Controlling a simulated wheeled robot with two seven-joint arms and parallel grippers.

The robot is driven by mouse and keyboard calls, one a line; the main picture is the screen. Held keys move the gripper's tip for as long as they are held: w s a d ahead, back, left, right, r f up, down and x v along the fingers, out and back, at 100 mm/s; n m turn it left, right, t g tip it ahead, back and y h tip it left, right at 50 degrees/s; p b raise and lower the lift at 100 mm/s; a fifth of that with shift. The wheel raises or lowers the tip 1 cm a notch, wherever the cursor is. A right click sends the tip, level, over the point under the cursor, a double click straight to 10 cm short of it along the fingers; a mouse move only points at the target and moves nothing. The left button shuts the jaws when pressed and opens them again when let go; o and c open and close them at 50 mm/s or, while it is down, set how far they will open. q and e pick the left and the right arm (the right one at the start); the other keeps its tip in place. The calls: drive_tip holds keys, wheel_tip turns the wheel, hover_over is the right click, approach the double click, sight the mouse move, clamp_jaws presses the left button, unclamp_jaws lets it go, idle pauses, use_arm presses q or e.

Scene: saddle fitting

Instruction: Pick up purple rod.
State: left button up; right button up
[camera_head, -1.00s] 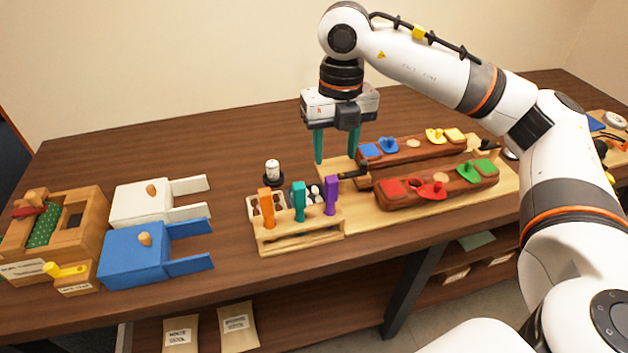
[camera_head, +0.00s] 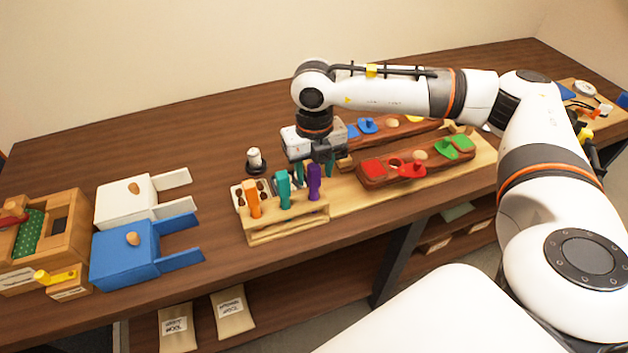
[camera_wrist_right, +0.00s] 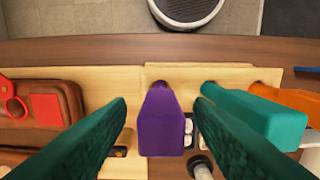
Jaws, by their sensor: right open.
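The purple rod (camera_head: 314,182) stands upright in the right end of a wooden rack (camera_head: 290,228), beside a teal rod (camera_head: 284,190) and an orange rod (camera_head: 254,199). My right gripper (camera_head: 314,170) is open just behind the purple rod, its teal fingers partly hidden by the rods. In the right wrist view the purple rod (camera_wrist_right: 161,125) shows in the gap between the two open fingers (camera_wrist_right: 160,104); I cannot tell whether they touch it. The teal rod (camera_wrist_right: 268,117) is close to the finger on the right. My left gripper is not in view.
Brown saddle-shaped blocks (camera_head: 440,165) with coloured pieces lie right of the rack. A small white-topped bottle (camera_head: 255,160) stands behind it. A blue box (camera_head: 125,255) and a white box (camera_head: 127,203) stand to the left. The table between boxes and rack is clear.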

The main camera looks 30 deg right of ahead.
drive_tip(key=shift+f, duration=0.7)
clamp_jaws()
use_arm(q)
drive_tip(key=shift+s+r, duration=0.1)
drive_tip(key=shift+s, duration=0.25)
use_arm(e)
drive_tip(key=shift+r, duration=0.2)
wheel_tip(320, 180, up, 10)
drive_tip(key=shift+f+b, duration=0.15)
drive_tip(key=shift+b, duration=0.85)
drive_tip(key=c, duration=0.6)
unclamp_jaws()
drive_tip(key=c, duration=0.3)
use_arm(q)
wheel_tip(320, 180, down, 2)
use_arm(e)
drive_tip(key=shift+a, duration=0.1)
